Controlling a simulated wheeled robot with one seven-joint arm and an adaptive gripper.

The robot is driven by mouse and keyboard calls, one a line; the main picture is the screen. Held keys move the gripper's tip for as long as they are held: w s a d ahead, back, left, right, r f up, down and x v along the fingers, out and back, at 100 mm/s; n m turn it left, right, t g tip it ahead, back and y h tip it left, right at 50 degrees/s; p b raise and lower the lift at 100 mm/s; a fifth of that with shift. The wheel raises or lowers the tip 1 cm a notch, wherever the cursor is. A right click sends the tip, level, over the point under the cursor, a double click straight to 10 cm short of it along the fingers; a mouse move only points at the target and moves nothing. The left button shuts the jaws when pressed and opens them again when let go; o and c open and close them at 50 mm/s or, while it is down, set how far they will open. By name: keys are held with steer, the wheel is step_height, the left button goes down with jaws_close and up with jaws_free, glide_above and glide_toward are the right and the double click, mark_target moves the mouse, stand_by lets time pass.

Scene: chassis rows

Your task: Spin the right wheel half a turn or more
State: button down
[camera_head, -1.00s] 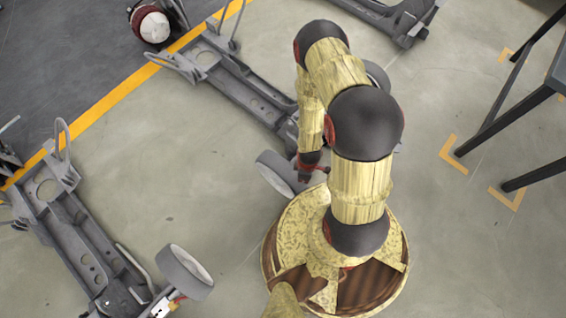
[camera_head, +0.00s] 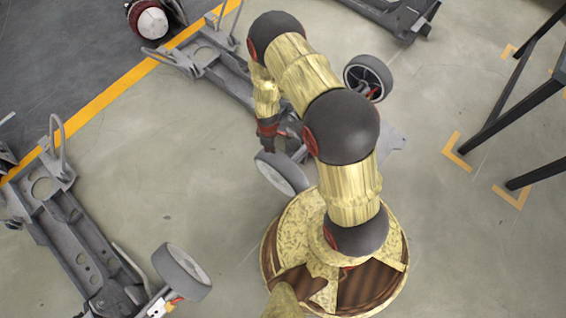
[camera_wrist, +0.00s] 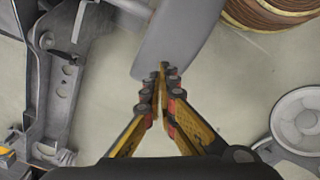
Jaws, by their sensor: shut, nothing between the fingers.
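The middle chassis (camera_head: 225,80) has two wheels in the head view. Its near wheel (camera_head: 282,172) is grey and tilted, beside my round base. The frames do not mark which one is the right wheel. My gripper (camera_wrist: 162,68) is shut and empty, with its fingertips over the lower edge of the near wheel (camera_wrist: 182,38) in the wrist view. I cannot tell whether they touch it. My arm hides part of the chassis in the head view.
Another chassis (camera_head: 70,235) with a grey wheel (camera_head: 182,271) lies at the left; this wheel also shows in the wrist view (camera_wrist: 300,122). A third chassis (camera_head: 398,14) is at the top. A dark frame (camera_head: 515,100) stands at the right. Open floor lies between the chassis.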

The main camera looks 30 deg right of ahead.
mark_target(271, 155)
stand_by(0.3)
steer(key=shift+f+b, duration=1.4)
steer(key=shift+f, duration=0.6)
steer(key=s+d+r+p, duration=0.2)
steer(key=s+d+p, duration=0.1)
steer(key=s, duration=0.5)
steer(key=s+d+r+p, duration=0.2)
steer(key=s+d+p, duration=0.1)
steer(key=s, duration=0.6)
steer(key=shift+s+d+p, duration=0.25)
steer(key=shift+d+p, duration=0.05)
steer(key=shift+d, duration=0.3)
